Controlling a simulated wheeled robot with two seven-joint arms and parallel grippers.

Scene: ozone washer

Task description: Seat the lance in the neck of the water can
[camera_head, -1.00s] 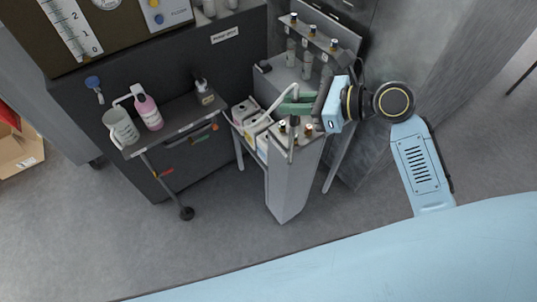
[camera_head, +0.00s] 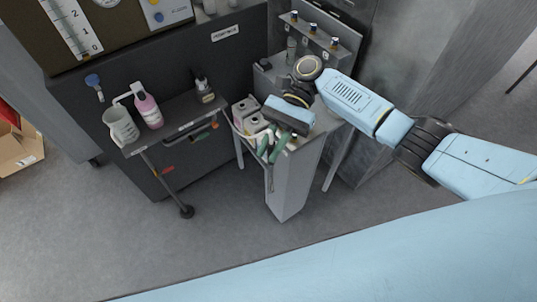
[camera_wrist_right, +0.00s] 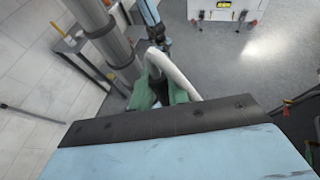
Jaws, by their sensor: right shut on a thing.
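My right gripper (camera_head: 269,152) is over the small grey stand, its green fingers pointing down and toward the front. It is shut on the lance, a white curved tube. In the right wrist view the tube (camera_wrist_right: 182,75) bends between and past the green fingers (camera_wrist_right: 162,94). In the head view the hand hides most of the lance. White cans (camera_head: 243,108) stand just left of the gripper, partly covered. I cannot tell which is the water can, and its neck is not clear. Whether the lance touches a can is hidden. My left gripper is not in view.
The floor in front is clear.

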